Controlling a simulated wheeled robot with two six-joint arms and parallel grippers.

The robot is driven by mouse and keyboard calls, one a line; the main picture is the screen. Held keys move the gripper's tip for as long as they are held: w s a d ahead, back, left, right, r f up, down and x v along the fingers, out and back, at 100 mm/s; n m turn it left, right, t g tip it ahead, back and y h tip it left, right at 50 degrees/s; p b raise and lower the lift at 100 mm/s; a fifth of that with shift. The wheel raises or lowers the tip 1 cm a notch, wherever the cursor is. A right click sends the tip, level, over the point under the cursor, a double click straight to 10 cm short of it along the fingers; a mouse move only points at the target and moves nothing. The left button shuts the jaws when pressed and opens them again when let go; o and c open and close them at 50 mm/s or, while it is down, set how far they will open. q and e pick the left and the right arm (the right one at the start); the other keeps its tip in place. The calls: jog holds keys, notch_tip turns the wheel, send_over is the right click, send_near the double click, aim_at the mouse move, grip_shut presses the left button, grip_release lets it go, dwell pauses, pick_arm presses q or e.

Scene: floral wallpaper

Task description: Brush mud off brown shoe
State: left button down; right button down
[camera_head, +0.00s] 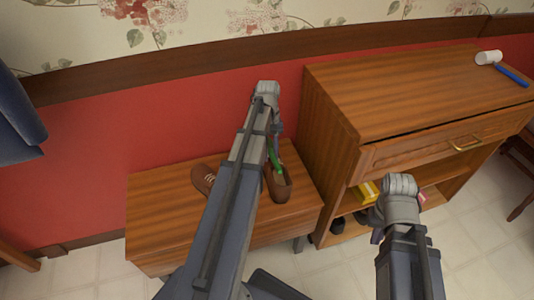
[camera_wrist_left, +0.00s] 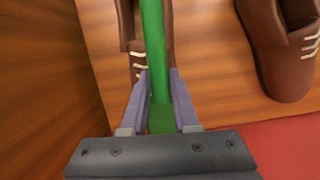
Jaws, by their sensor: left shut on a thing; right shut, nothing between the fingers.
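Two brown shoes rest on a low wooden bench: one (camera_head: 280,188) on the right near the cabinet and one (camera_head: 203,179) on the left. My left gripper (camera_head: 275,135) is shut on a green-handled brush (camera_head: 273,156) above the right shoe. In the left wrist view the green handle (camera_wrist_left: 153,45) runs between the fingers (camera_wrist_left: 158,95) and covers part of the laced shoe (camera_wrist_left: 127,25) beneath. The other shoe (camera_wrist_left: 280,60) lies to the right there. Brush contact and mud cannot be made out. My right gripper (camera_head: 377,236) is low before the cabinet, mostly hidden, shut and empty.
The wooden bench (camera_head: 150,205) has bare room at its left. A taller wooden cabinet (camera_head: 400,85) stands to the right, with a white-headed, blue-handled mallet (camera_head: 488,58) on top. Its lower shelf holds a yellow item (camera_head: 366,192) and dark shoes (camera_head: 338,225).

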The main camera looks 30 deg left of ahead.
pick_arm(q)
jog(key=shift+w+d, duration=0.85)
jog(key=shift+d, duration=0.1)
jog(key=shift+w+d+f, duration=0.1)
jog(key=shift+w+d, duration=0.05)
jog(key=shift+d, duration=0.15)
jog(key=shift+p+v, duration=0.75)
jog(key=shift+p, duration=0.15)
jog(key=p+v, duration=0.4)
jog(key=shift+w+a, duration=0.15)
jog(key=shift+a, duration=0.15)
